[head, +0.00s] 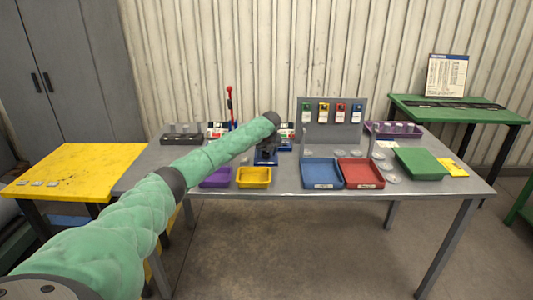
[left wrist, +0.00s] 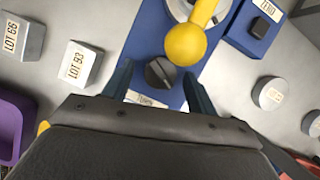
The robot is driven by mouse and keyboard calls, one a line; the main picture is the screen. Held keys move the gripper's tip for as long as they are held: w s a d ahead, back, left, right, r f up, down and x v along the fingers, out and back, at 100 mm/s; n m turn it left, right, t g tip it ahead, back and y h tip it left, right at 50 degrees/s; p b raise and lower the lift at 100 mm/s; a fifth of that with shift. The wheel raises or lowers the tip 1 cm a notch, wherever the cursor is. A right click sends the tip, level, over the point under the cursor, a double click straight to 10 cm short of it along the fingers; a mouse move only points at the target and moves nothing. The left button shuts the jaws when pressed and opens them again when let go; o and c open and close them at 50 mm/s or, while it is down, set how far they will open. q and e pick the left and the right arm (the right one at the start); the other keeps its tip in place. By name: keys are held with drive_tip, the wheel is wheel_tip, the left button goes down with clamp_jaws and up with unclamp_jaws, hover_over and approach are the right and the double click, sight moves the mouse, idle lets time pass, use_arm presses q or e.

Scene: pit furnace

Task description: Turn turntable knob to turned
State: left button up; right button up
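The turntable knob (left wrist: 160,72) is a dark round knob with a raised ridge. It sits on a blue base (left wrist: 147,45) that has a small white label in front of the knob. The base also shows in the head view (head: 265,158), partly behind my arm. My left gripper (left wrist: 158,84) is open, with one finger on each side of the knob and visible gaps between. I cannot tell how far above the base the fingertips are. In the head view the left gripper (head: 269,146) is small and dark over the base. My right gripper is not in view.
A yellow ball-ended part (left wrist: 187,43) stands just beyond the knob. A blue box labelled ZERO (left wrist: 254,28) is to the right. Blocks labelled LOT (left wrist: 83,62) lie left. Yellow (head: 254,177), blue (head: 321,173) and red (head: 360,173) trays line the table front.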

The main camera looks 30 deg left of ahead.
use_arm(q)
drive_tip(key=b+v, duration=0.1)
drive_tip(key=v, duration=0.6)
drive_tip(key=shift+s+d+r, duration=0.1)
drive_tip(key=shift+s+r, duration=0.05)
drive_tip(key=shift+r, duration=0.2)
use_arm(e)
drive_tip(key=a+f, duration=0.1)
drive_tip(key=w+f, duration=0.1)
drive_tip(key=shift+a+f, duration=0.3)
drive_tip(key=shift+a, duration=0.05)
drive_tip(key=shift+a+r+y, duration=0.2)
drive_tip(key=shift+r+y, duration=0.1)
